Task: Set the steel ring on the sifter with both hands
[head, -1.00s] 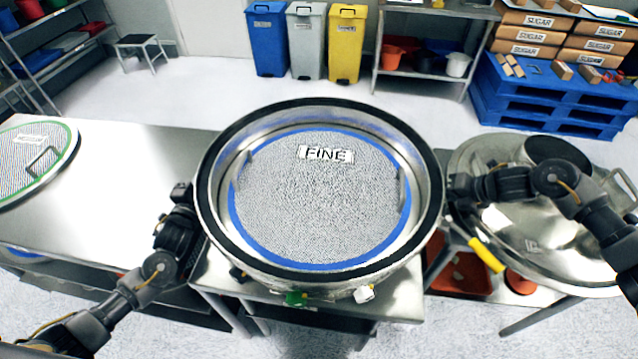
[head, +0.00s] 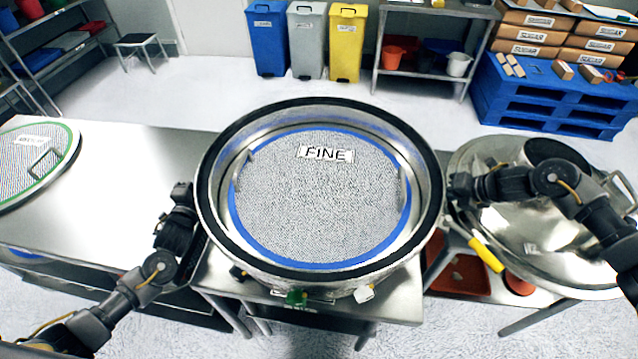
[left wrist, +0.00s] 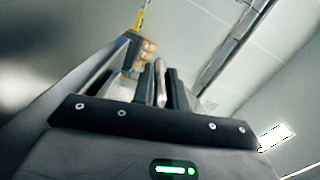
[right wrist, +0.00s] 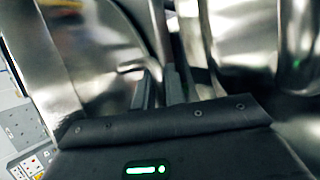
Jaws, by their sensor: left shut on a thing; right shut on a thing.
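The steel ring (head: 320,104), with a black top rim, is level over the sifter in the middle of the head view. Through it I see the blue-rimmed mesh screen (head: 320,215) marked FINE. The ring hides most of the sifter body, so I cannot tell whether the two touch. My left gripper (head: 188,192) is at the ring's left side, shut on a thin metal part in the left wrist view (left wrist: 160,82). My right gripper (head: 455,188) is at its right side, shut on the ring; its fingers also show in the right wrist view (right wrist: 158,88).
A green-rimmed screen (head: 68,165) lies on the left steel table (head: 130,205). A large steel lid (head: 530,235) is close on the right, under my right arm.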

